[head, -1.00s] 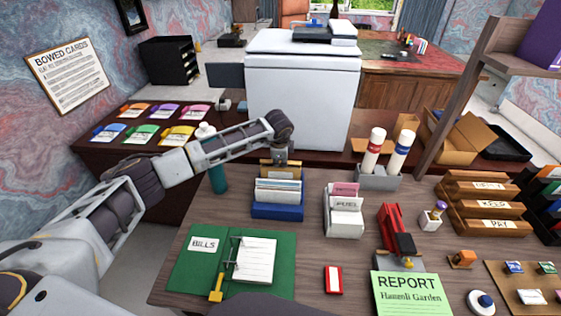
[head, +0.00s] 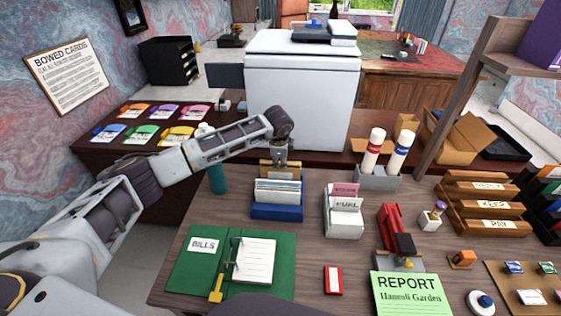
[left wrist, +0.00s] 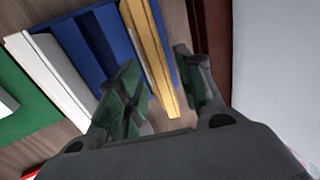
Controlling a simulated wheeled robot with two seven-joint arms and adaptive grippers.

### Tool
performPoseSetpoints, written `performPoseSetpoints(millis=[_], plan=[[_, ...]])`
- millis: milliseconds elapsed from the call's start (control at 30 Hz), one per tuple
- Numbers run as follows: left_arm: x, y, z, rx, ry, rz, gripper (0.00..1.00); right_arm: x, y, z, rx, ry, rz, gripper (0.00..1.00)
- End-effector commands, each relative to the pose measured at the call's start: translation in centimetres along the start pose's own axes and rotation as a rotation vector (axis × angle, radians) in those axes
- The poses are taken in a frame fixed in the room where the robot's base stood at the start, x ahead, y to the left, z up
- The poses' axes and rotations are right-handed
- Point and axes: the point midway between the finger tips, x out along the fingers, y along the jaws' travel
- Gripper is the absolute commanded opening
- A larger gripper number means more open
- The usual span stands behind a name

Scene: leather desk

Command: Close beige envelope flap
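A beige piece (head: 280,171), seemingly the beige envelope, stands upright at the back of the blue holder (head: 277,211) on the desk. In the left wrist view it shows as a narrow beige strip (left wrist: 150,55) beside the blue holder (left wrist: 95,40). My left gripper (head: 280,156) is over the beige piece. In the left wrist view my left gripper (left wrist: 160,88) is open, with the strip between its fingers; I cannot tell whether they touch it. The flap cannot be made out clearly. My right gripper is not in view.
White cards (head: 278,190) stand in the blue holder. A white card holder (head: 343,213) is to its right, a green binder (head: 190,262) in front left, and a teal bottle (head: 217,178) to its left. A white copier (head: 303,90) stands behind the desk.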

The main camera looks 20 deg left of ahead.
Motion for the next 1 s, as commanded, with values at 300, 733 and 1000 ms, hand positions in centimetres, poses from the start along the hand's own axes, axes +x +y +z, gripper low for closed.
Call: performPoseSetpoints(millis=[300,733,1000], plan=[[-4.5,0.0,0.0,0.001,0.000,-0.003,0.37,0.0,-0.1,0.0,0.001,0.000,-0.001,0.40],[-9.7,0.0,0.0,0.000,0.001,-0.001,0.37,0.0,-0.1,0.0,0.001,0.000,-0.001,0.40],[-10.2,0.0,0.0,0.000,0.000,0.000,0.37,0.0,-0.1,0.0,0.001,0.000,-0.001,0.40]])
